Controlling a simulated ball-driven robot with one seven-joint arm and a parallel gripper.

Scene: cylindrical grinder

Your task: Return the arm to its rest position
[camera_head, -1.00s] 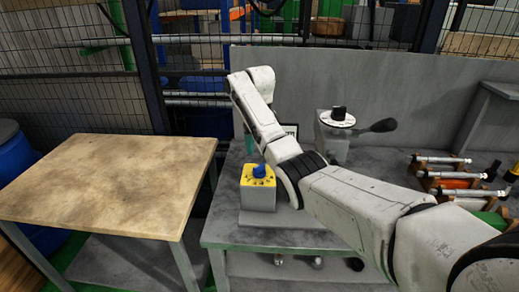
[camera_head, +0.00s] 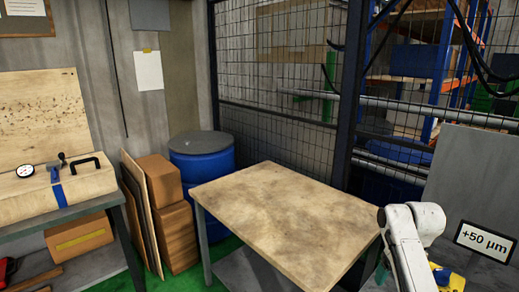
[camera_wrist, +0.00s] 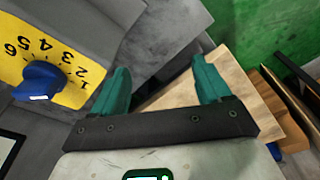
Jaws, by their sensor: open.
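My arm (camera_head: 405,245) enters the head view at the bottom right corner, by the right end of the wooden-topped table. The arm's end is cut off there, and my gripper is out of that view. In the wrist view my gripper (camera_wrist: 162,86) shows two teal fingers spread wide apart with nothing between them. A grey box with a yellow dial plate (camera_wrist: 72,92) and a blue knob (camera_wrist: 40,80) lies to the left of the fingers, apart from them. The yellow plate also shows partly behind my arm in the head view (camera_head: 450,279).
The wooden-topped table (camera_head: 285,215) is bare. A blue barrel (camera_head: 203,165) and cardboard boxes (camera_head: 165,215) stand behind and left of it. A workbench with a gauge (camera_head: 25,171) is at far left. A "+50 µm" sign (camera_head: 485,241) stands at right. Mesh fencing closes the back.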

